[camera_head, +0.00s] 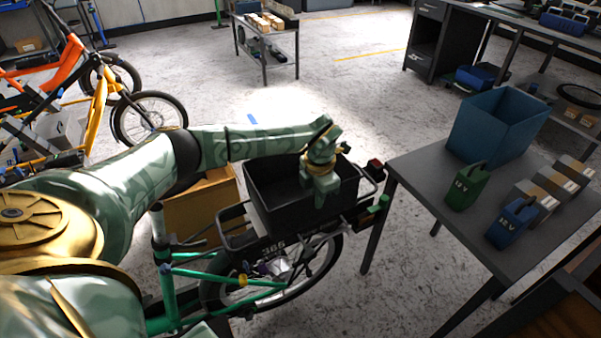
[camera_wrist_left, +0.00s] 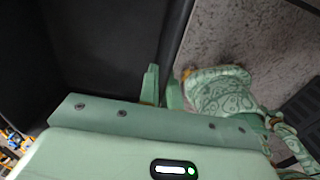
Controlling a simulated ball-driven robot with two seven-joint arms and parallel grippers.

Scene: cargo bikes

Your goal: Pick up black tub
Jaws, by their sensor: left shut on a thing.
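The black tub (camera_head: 278,205) sits on the rear rack of a green cargo bike (camera_head: 185,272) in the head view. It looks upright and empty. My left gripper (camera_head: 320,202) reaches down over the tub's near right side. In the left wrist view the tub (camera_wrist_left: 95,45) fills the upper left, and my left gripper (camera_wrist_left: 162,88) is shut on its wall, with one finger on each side. The fingertips are partly hidden by the wall in the head view. My right gripper is not in view.
A grey table (camera_head: 420,185) stands close right of the tub, holding a blue bin (camera_head: 497,125), a green 12V pack (camera_head: 466,187), a blue 12V pack (camera_head: 511,222) and several grey blocks. A cardboard box (camera_head: 200,210) is behind the bike. Open floor lies beyond.

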